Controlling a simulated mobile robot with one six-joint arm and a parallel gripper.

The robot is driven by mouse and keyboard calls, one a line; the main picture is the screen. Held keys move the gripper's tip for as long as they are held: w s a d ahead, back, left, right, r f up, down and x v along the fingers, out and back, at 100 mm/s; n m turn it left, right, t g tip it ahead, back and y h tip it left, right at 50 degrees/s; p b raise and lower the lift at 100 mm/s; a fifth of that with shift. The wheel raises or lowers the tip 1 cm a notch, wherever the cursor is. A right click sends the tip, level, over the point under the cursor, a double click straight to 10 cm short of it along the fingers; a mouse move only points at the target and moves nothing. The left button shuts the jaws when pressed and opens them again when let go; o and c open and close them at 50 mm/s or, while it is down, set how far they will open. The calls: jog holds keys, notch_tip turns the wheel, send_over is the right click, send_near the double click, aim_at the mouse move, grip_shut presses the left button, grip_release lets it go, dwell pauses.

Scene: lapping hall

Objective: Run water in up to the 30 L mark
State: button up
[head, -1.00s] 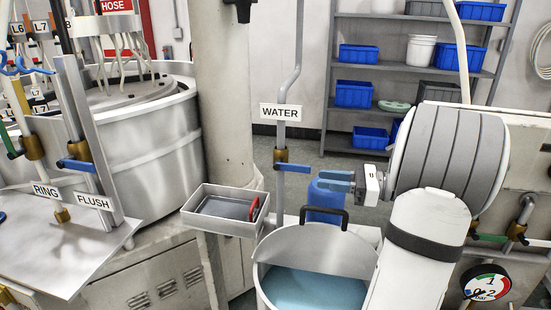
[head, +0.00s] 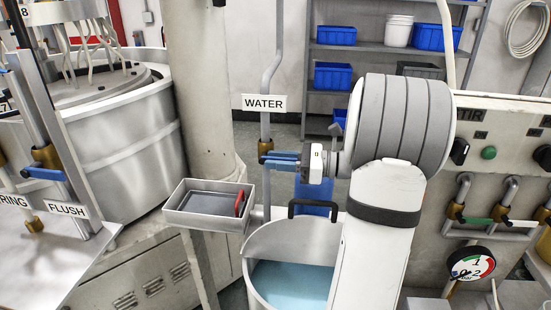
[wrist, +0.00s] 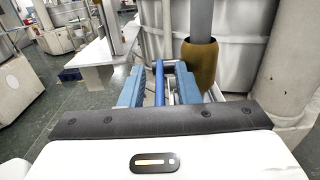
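The WATER valve is a brass body (head: 265,147) on a grey pipe under a WATER sign (head: 265,103). Its blue lever (wrist: 160,88) points toward me in the wrist view. My gripper (head: 272,158) is at the valve; its blue fingers hide most of the lever in the head view. In the wrist view my gripper (wrist: 160,70) has one finger on each side of the lever, with gaps showing, so it looks open around it. Below stands a round metal tank (head: 256,270) holding pale blue water (head: 290,285). No litre marks are readable, and my arm hides its right side.
A grey tray (head: 205,222) with a red-handled item sits left of the tank. The FLUSH valve (head: 42,168) stands at far left. A panel with knobs, valves and a pressure gauge (head: 472,265) is at right. Shelves with blue bins (head: 333,76) stand behind.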

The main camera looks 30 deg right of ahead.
jog(key=shift+w+a, duration=0.15)
jog(key=shift+c, duration=0.2)
grip_shut()
dwell(0.3)
